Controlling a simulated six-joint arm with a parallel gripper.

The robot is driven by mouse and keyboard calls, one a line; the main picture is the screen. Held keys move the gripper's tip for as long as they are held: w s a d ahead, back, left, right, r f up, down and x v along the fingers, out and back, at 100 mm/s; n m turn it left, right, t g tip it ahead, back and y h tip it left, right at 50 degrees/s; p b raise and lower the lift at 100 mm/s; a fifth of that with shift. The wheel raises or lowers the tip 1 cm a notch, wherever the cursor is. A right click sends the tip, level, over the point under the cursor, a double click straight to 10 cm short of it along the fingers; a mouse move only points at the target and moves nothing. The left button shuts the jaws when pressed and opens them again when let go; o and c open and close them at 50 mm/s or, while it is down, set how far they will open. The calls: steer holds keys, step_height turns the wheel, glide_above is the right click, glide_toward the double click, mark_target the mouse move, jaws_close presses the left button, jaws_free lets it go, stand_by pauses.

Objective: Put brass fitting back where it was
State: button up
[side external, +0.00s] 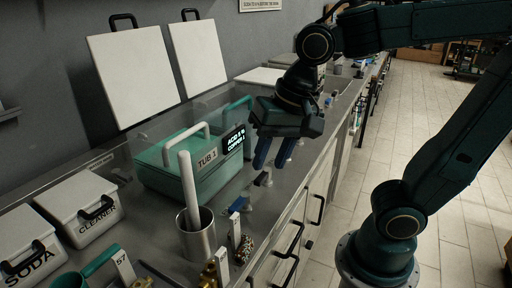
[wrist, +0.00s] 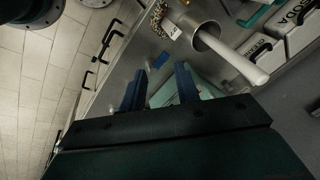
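Brass-coloured pieces (side external: 210,273) stand at the bottom edge of the side view, beside a small white tag and in front of the metal cup; they are partly cut off. I cannot tell which one is the task's fitting. My gripper (side external: 272,158) is above the front part of the counter, right of the green TUB 1, with its blue fingers pointing down. In the wrist view my gripper (wrist: 160,75) has its fingers apart with nothing seen between them.
A metal cup (side external: 197,240) holds a thick white rod (side external: 188,185). The green TUB 1 (side external: 180,170) has its lid on. White CLEANER (side external: 82,212) and SODA (side external: 30,255) boxes stand at left. A beaded brownish item (side external: 244,250) lies near the counter's front edge.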

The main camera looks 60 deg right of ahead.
steer(key=s+d+n+t, duration=0.2)
steer(key=s+d+n, duration=0.3)
steer(key=d+n, duration=0.1)
steer(key=shift+n+h, duration=0.4)
steer(key=shift+n, duration=0.4)
